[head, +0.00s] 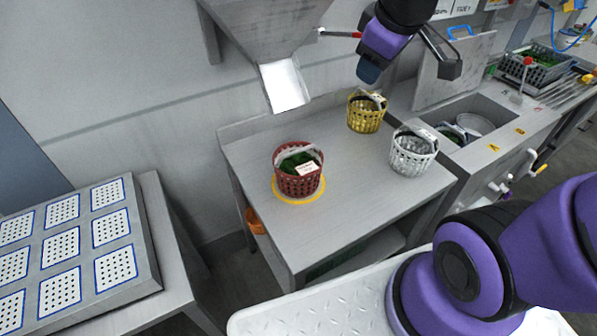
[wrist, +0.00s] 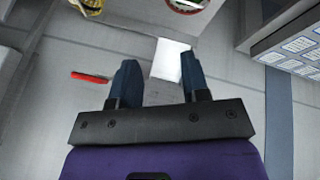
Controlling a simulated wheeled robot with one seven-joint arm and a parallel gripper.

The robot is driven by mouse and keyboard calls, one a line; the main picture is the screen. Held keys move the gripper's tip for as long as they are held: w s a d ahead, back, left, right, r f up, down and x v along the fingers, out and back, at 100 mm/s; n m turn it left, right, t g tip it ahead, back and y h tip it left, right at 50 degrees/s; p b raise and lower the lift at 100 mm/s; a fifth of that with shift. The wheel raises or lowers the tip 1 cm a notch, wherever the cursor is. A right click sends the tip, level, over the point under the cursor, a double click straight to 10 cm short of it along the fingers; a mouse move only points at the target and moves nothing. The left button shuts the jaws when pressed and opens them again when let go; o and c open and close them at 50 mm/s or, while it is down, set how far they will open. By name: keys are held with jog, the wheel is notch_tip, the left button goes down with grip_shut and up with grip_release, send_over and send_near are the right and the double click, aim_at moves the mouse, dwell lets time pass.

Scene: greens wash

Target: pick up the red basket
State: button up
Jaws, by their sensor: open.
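The red basket (head: 299,183) stands upright on a yellow ring (head: 283,198) marked on the grey table. It holds green leaves and a white label, with a light handle or rim band across its top. In the wrist view only part of the red basket (wrist: 184,8) shows, at the top edge. My gripper (head: 369,73) is raised above and to the right of the red basket in the head view, apart from it. In the wrist view my gripper (wrist: 158,78) has its two dark blue fingers spread, with nothing held between them.
A yellow basket (head: 366,118) and a white basket (head: 411,158) stand right of the red one. A grey hopper with a white chute (head: 284,86) hangs behind it. A sink (head: 470,122) lies at right, a perforated panel (head: 75,250) at left. The table front (head: 345,215) is clear.

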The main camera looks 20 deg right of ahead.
jog(key=w+a+f+n+y, duration=0.1)
jog(key=w+a+f+n, duration=0.1)
jog(key=w+f+n, duration=0.65)
jog(key=n+y, duration=0.2)
jog(key=n, duration=0.3)
send_near(299, 150)
jog(key=w+f, duration=0.1)
jog(key=shift+n+g, duration=0.25)
jog(key=shift+g, duration=0.15)
jog(key=shift+x, duration=5.6)
jog(key=shift+a+r, duration=0.1)
jog(key=shift+a, duration=0.05)
grip_shut()
